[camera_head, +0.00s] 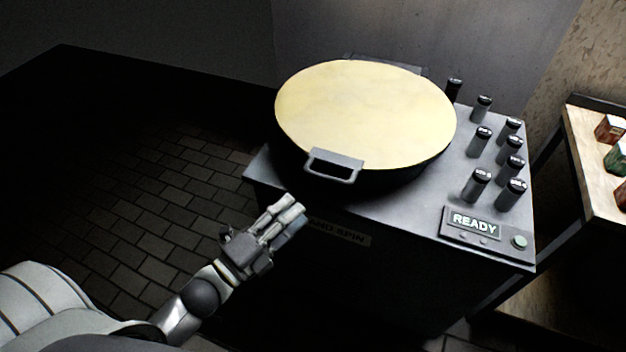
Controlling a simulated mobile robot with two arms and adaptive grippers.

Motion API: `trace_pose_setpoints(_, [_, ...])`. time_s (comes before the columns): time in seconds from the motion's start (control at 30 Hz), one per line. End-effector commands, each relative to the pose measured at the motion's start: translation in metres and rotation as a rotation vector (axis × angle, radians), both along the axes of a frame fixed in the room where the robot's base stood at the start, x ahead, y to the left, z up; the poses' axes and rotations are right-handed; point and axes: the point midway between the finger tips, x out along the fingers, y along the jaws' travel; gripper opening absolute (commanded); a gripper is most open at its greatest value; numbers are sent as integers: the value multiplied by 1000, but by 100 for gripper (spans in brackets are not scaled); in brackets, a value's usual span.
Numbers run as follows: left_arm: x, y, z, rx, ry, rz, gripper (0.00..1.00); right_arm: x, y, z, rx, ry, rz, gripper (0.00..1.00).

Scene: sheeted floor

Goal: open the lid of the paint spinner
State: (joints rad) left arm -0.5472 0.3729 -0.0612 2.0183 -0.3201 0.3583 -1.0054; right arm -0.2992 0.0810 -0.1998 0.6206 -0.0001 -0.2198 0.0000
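The paint spinner (405,205) is a dark box with a grey top. A round cream-yellow lid (365,110) covers the drum on it and lies flat and closed. A grey handle (333,166) sticks out from the lid's front edge. My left gripper (289,214) is in front of the spinner, below and left of the handle, and apart from it. Its fingers point up and right and look close together, but I cannot tell whether they are open or shut. I see nothing held in it. My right gripper is not in view.
Several dark-capped bottles (479,142) stand on the spinner's top, right of the lid. A panel reading READY (474,223) with a button (519,241) is at the front right corner. A wooden table (585,160) with small boxes stands at right. The brick-patterned floor (150,225) at left is clear.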

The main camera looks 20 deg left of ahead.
Motion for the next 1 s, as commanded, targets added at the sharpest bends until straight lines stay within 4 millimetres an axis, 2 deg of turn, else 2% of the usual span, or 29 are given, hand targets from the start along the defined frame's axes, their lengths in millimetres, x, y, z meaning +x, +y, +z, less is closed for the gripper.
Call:
trace_pose_setpoints(0.1, [-1, -5, 13, 21, -40, -13, 34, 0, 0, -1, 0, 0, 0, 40])
trace_pose_setpoints(0.27, [10, -10, 18, 21, -45, -14, 34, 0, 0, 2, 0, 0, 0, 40])
trace_pose_setpoints(0.7, [70, -37, 30, 21, -43, -12, 34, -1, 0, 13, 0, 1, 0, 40])
trace_pose_setpoints(1.0, [92, -48, 33, 19, -41, -12, 34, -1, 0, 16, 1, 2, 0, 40])
